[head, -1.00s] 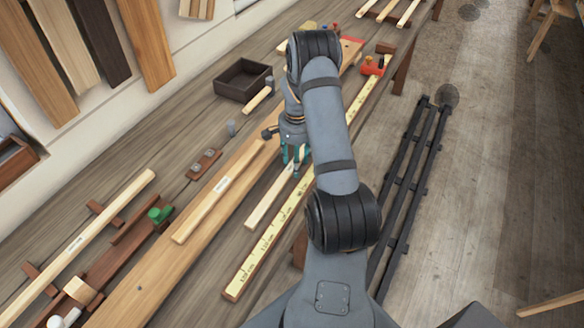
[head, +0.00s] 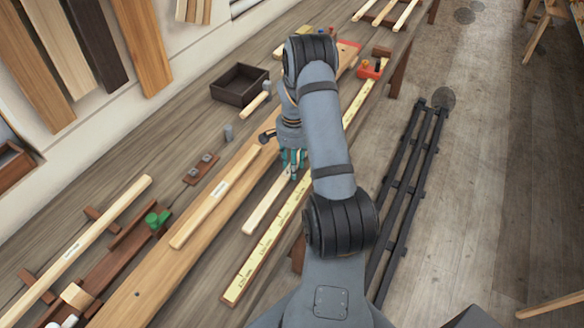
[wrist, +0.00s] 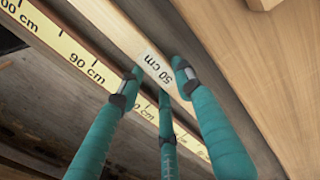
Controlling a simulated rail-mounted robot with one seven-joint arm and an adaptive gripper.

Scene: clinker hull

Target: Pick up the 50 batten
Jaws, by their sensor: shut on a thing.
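The 50 batten is a pale wooden strip (head: 262,208) lying lengthwise along the bench, between a wide plank and a yellow measuring strip. In the wrist view its white label reads "50 cm" (wrist: 157,68). My gripper (head: 292,166) is at the far part of the batten that shows. In the wrist view the teal fingers of my gripper (wrist: 158,80) are shut on the batten beside the label, on both its sides. My arm hides the batten's far end in the head view. I cannot tell whether it is clear of the bench.
The yellow measuring strip (head: 265,245) runs close along the batten's right side. A labelled batten (head: 212,203) lies on the wide plank (head: 150,285) to the left. Another batten (head: 100,225) rests on brackets farther left. A dark open box (head: 240,86) stands behind.

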